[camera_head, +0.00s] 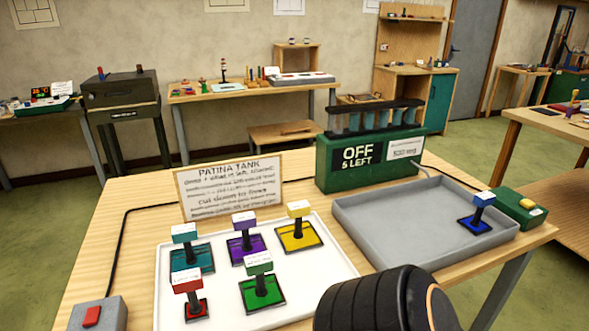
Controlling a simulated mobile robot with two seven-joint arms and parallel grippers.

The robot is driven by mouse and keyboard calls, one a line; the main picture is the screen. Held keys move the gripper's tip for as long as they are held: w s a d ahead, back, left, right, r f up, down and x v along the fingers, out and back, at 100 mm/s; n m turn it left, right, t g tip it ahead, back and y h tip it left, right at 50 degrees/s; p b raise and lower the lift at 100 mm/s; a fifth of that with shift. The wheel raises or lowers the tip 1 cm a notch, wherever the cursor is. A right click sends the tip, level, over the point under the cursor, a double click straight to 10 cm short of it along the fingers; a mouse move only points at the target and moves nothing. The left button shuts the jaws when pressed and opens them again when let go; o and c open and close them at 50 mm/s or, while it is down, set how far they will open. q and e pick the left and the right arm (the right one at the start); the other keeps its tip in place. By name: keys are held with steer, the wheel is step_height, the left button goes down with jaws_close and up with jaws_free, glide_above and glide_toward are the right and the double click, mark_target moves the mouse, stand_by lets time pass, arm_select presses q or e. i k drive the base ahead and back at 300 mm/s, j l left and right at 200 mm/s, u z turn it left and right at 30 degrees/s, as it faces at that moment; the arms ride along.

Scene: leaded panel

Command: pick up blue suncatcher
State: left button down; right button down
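The blue suncatcher (474,223) stands at the right end of the grey tank tray (368,237). It has a flat blue base, a dark upright stem and a blue-and-white labelled block on top. It looks upright, inside the tray's rim. A black ribbed part of my own arm shows at the bottom edge, to the left of and nearer than the suncatcher. Neither gripper's fingers are in view, and nothing is seen touching the suncatcher.
A white tray (315,278) holds teal, purple, yellow, green and red suncatchers. A green box reading "OFF 5 LEFT" (325,178) stands behind the grey tray. A green box with a yellow button (519,208) sits beside it. A red-button box (97,314) is front left.

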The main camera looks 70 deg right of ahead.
mark_target(473, 223)
steer(key=z, duration=3.45)
steer(key=i+l+u, duration=0.1)
steer(key=l, duration=0.25)
steer(key=i+l+u, duration=0.1)
steer(key=i+l, duration=0.25)
steer(key=i+l+u, duration=0.1)
steer(key=l, duration=0.3)
steer(key=i+l+u, duration=0.1)
steer(key=i+l, duration=0.15)
steer(key=l, duration=0.15)
steer(key=i+l+u, duration=0.1)
steer(key=l, duration=0.3)
steer(key=i, duration=0.1)
